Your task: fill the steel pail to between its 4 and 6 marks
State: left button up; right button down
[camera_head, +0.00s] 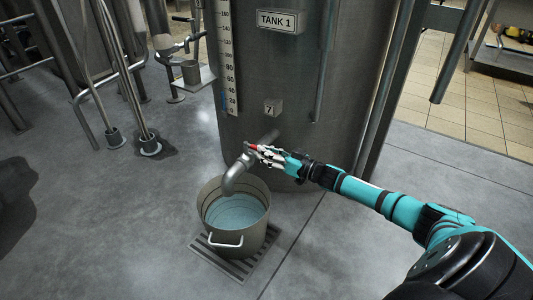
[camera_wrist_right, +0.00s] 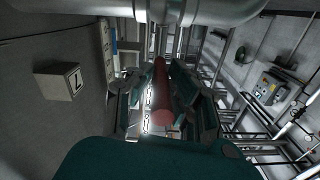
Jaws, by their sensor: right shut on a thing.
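The steel pail (camera_head: 256,239) stands upright on a floor grate under the spout (camera_head: 235,173) of TANK 1. Pale blue liquid (camera_head: 237,214) lies in it, its surface below the rim. I cannot read the pail's marks, and no falling stream can be made out. My right gripper (camera_head: 262,151) is at the tap above the pail, shut on the red tap handle (camera_head: 253,147). In the right wrist view the red handle (camera_wrist_right: 161,92) lies between its fingers. My left gripper is not in view.
The floor grate (camera_head: 222,264) lies under the pail. Pipes (camera_head: 118,75) stand at the left. The front-left floor is clear.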

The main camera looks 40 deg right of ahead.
jog(key=c, duration=1.3)
grip_release()
jog(key=shift+w+a, duration=0.1)
jog(key=shift+o, duration=0.2)
jog(key=shift+r, duration=0.1)
jog(key=v, duration=1.2)
